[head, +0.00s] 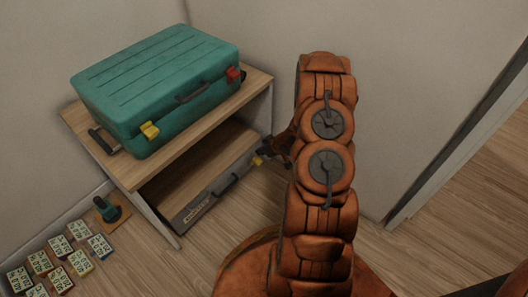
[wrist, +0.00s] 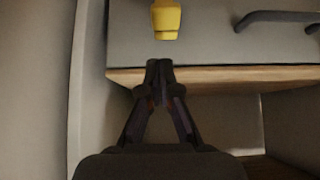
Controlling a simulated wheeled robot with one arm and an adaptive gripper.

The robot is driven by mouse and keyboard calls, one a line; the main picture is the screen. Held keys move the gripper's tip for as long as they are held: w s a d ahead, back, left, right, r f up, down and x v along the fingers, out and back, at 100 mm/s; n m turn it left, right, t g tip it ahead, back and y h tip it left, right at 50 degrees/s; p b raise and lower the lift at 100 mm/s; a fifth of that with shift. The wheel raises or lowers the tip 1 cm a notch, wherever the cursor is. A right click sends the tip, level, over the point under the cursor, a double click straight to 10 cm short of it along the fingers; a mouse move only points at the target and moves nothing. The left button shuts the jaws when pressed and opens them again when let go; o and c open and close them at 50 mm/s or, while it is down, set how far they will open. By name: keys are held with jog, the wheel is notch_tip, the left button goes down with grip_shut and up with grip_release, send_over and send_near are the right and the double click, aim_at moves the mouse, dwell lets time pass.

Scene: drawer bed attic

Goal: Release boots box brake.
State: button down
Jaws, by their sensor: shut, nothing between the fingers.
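A low grey box (head: 212,196) with a dark handle (head: 228,185) and a small pale label (head: 197,211) sits in the lower bay of the wooden shelf unit. A yellow tab (head: 257,160) is at the right end of its front. In the wrist view a yellow tab (wrist: 166,18) is on a grey front panel (wrist: 205,42), left of a dark handle (wrist: 275,18). My gripper (wrist: 159,64) is shut and empty, its tips just below the tab in that view, with a small gap. In the head view my arm partly hides the gripper.
A teal suitcase (head: 160,85) with yellow (head: 149,131) and red (head: 233,74) latches lies on the shelf unit (head: 190,128). Several number cards (head: 58,246) and a teal-handled tool (head: 108,209) are at lower left. A wall stands close behind my arm; wooden floor is open at front.

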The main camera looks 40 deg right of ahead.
aim_at(250, 154)
jog(key=shift+b+x, duration=0.7)
jog(key=shift+x, duration=1.95)
jog(key=shift+s, duration=0.1)
